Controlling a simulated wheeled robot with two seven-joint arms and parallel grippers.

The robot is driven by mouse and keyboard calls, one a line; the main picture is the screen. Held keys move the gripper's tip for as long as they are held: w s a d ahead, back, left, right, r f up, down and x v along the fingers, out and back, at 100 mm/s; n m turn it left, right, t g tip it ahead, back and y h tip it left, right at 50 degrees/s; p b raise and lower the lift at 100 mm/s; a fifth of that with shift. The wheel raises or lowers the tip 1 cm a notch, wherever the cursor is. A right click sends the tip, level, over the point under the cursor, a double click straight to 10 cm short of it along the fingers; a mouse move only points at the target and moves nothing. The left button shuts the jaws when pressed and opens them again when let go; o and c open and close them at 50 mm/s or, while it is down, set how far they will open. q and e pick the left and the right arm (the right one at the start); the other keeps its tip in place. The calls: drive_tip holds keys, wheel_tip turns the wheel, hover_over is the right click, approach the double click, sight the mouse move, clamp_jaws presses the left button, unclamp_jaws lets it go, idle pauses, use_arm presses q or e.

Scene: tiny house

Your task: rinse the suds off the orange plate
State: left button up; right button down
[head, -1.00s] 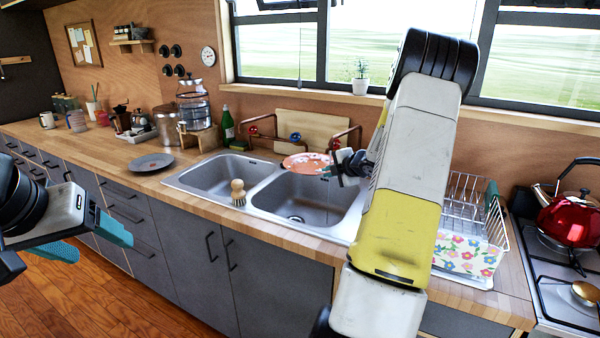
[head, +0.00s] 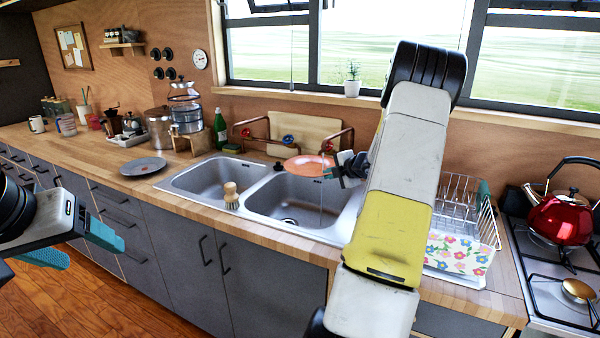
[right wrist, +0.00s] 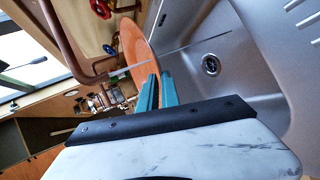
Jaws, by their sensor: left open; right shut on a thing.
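The orange plate (head: 303,167) is over the right basin (head: 275,205) of the sink, below the copper tap pipes (head: 347,140). My right gripper (head: 334,171) is shut on the plate's right edge. In the right wrist view the plate (right wrist: 134,45) sits at the teal fingertips (right wrist: 158,90), and its visible face looks plain orange with no clear suds. A thin water stream (head: 322,205) shows below the plate's right side; a pale streak of water (right wrist: 130,67) also crosses near the plate in the wrist view. My left gripper (head: 80,246) is open and empty, left of the counter front.
A brush (head: 231,196) stands on the divider between the basins. A grey plate (head: 143,166) lies on the counter at left. A dish rack (head: 462,215) stands right of the sink, and a red kettle (head: 562,218) is on the stove. The left basin (head: 210,180) is empty.

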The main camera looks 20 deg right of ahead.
drive_tip(key=a, duration=0.8)
drive_tip(key=shift+s, duration=0.15)
idle(1.2)
drive_tip(key=shift+r, duration=0.1)
drive_tip(key=a+r, duration=0.4)
drive_tip(key=a, duration=0.1)
drive_tip(key=shift+s, duration=0.15)
idle(0.4)
drive_tip(key=shift+a, duration=0.15)
idle(0.4)
